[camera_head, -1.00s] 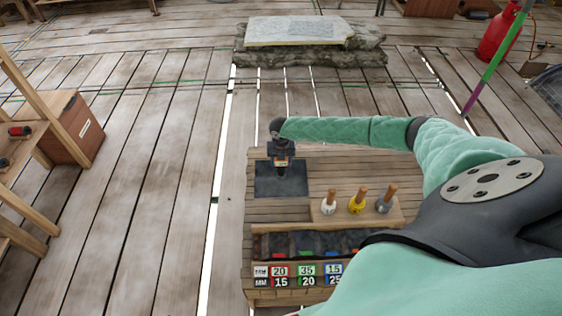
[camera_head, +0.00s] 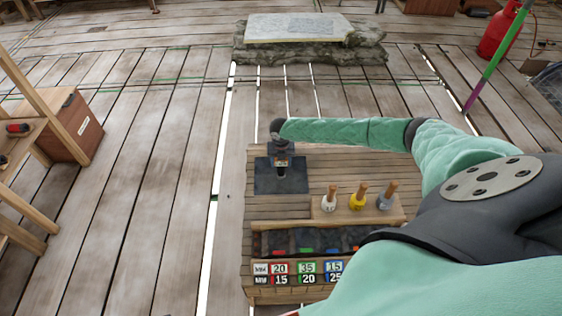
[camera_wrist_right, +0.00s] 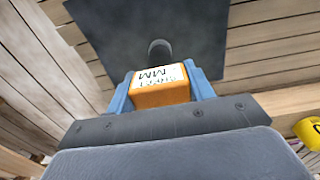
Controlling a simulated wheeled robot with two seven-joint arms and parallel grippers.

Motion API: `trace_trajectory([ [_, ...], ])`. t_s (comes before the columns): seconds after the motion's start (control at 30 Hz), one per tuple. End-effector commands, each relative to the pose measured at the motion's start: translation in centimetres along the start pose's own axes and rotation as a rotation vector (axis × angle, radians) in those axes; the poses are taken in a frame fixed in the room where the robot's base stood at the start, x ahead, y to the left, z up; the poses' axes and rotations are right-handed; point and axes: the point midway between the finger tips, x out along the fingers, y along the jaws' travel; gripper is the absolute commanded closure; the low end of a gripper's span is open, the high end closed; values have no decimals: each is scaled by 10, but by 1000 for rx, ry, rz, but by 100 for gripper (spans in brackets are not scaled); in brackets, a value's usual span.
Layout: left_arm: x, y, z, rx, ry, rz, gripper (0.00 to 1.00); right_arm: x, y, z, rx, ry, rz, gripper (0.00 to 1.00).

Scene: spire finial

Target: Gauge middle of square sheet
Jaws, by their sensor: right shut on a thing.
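The square sheet (camera_head: 264,186) is dark grey and lies flat on the near wooden bench. It also shows in the wrist view (camera_wrist_right: 205,25). My right gripper (camera_head: 281,160) is over the sheet, pointing down. It is shut on an orange gauge (camera_wrist_right: 160,96) with a white display marked MM; its digits appear upside down and are too small to read surely. The gauge's dark round probe (camera_wrist_right: 160,48) points at the sheet. I cannot tell whether it touches the sheet. My left gripper is not in view.
On the bench (camera_head: 225,215), a wooden rack (camera_head: 372,214) holds white, yellow and grey pots with wooden handles. Nearer are dark bins (camera_head: 325,240) and a number board (camera_head: 295,273). A stone slab (camera_head: 300,30) lies beyond. Shelves (camera_head: 30,140) stand left; plank floor lies between.

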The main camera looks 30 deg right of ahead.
Motion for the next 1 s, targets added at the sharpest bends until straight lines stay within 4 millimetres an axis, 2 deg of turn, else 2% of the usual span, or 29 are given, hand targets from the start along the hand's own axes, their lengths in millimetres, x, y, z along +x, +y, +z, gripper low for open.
trace_trajectory([
  [0.27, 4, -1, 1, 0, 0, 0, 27, 7, 0, 0, 0, 0, 0, 75],
  [1.0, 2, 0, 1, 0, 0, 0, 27, 7, 0, 0, 0, 0, 1, 75],
])
